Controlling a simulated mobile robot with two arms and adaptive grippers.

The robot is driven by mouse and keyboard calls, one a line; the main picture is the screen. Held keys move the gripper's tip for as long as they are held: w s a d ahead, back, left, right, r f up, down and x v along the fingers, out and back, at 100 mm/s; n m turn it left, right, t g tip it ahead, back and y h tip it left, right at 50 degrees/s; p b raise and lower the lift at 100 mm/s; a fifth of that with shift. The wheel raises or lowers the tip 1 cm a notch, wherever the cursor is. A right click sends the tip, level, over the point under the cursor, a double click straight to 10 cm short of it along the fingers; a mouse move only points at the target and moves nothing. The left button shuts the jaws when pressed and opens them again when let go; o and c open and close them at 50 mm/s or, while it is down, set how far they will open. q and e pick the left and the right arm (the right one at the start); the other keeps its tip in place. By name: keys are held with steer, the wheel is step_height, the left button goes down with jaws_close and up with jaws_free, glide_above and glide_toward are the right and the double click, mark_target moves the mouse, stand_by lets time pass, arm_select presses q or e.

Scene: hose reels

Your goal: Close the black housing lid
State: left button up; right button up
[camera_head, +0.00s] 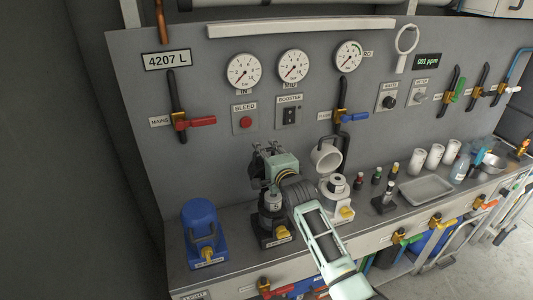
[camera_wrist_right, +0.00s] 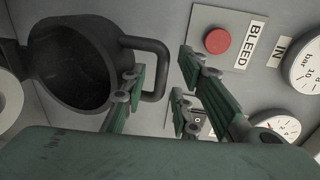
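The black housing (camera_head: 268,241) stands on the counter, with a grey cartridge (camera_head: 271,203) marked 5 sitting in it. Its black lid (camera_wrist_right: 72,62) is raised, and its hollow inside shows at the left of the right wrist view; in the head view my gripper largely hides it. The lid's loop handle (camera_wrist_right: 158,68) points toward my right gripper (camera_wrist_right: 160,88). My right gripper (camera_head: 268,155) also shows above the black housing in the head view. My left gripper is not in view.
A shut blue housing (camera_head: 200,228) stands left, and a white housing (camera_head: 337,200) with its lid (camera_head: 326,156) raised stands close on the right. Small bottles, a tray (camera_head: 425,190) and white canisters are farther right. The panel behind carries gauges, a BLEED button (camera_head: 246,122) and valve handles.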

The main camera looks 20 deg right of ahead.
jaws_close()
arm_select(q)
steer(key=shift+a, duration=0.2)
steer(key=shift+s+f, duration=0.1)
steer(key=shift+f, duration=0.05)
arm_select(e)
steer(key=shift+s+f, duration=0.1)
steer(key=shift+f, duration=0.1)
